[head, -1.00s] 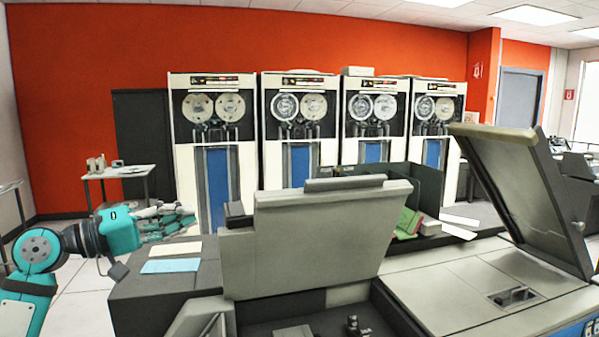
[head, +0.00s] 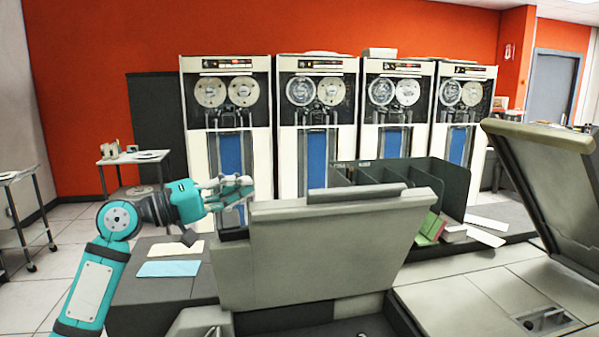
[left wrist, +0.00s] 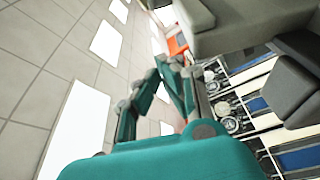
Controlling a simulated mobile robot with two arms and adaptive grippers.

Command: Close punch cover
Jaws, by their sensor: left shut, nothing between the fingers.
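A grey-beige punch cover (head: 330,255) stands raised, tilted upright, in the middle of the head view. A second raised lid (head: 545,185) with a beige top edge stands at the right; I cannot tell which of the two the task names. My teal left gripper (head: 238,190) is shut and empty at the upper left corner of the middle cover; I cannot tell if it touches. In the left wrist view the gripper's fingers (left wrist: 168,95) show beside a grey panel (left wrist: 250,20), likely the middle cover. My right gripper is not in view.
A blue card (head: 168,269) and a cream card (head: 180,249) lie on the dark desk left of the cover. A dark divided rack (head: 440,172) stands behind it, with green cards (head: 430,230) beside it. Tape cabinets (head: 318,130) line the back.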

